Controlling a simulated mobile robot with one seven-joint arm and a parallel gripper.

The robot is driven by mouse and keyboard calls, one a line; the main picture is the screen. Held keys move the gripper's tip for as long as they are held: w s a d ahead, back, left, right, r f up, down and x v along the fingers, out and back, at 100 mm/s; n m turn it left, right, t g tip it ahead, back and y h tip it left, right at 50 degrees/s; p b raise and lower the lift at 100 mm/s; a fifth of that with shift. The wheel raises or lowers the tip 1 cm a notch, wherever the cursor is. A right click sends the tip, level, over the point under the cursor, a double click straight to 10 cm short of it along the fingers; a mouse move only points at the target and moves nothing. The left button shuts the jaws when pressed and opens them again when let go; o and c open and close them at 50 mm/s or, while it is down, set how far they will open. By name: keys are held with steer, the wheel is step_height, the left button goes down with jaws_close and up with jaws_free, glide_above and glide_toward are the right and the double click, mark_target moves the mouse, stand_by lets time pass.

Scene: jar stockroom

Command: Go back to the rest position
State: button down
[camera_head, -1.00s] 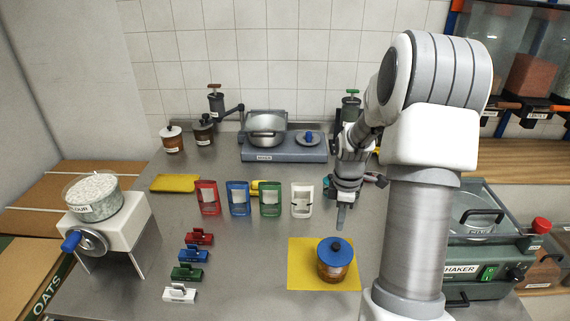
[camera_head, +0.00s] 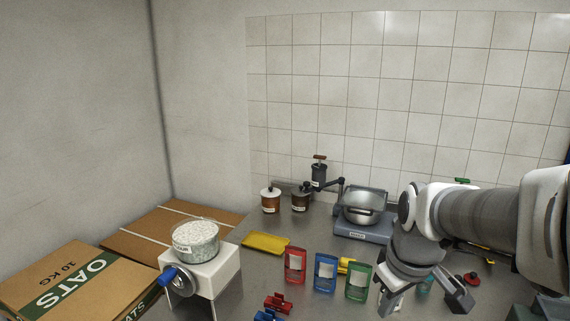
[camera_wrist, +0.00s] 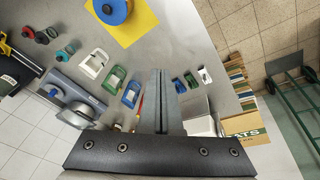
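My gripper (camera_wrist: 161,73) shows in the wrist view with its two grey fingers side by side, closed together with nothing between them. In the head view my arm reaches in from the right edge, bent at the wrist, and my gripper hangs in front of the scale (camera_head: 372,232). Its fingertips are not clear there. In the wrist view a jar with a blue lid (camera_wrist: 113,10) stands on a yellow mat (camera_wrist: 144,22), apart from my gripper.
Red (camera_head: 295,265), blue (camera_head: 325,272) and green (camera_head: 357,281) frames stand on the steel counter. A flour machine (camera_head: 215,275) and an oats box (camera_head: 70,285) are at left. Two jars with lids stand at the back. A green trolley (camera_wrist: 296,85) is on the floor.

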steer(key=s+a+r+m+t, duration=0.1)
steer(key=s+a+r+m, duration=0.1)
steer(key=s, duration=0.3)
steer(key=s+a+r+m+t, duration=0.1)
steer(key=s+r+m, duration=0.1)
steer(key=s, duration=0.3)
steer(key=shift+a+r+m+t, duration=0.3)
steer(key=shift+a+r+m, duration=0.05)
steer(key=shift+m, duration=0.25)
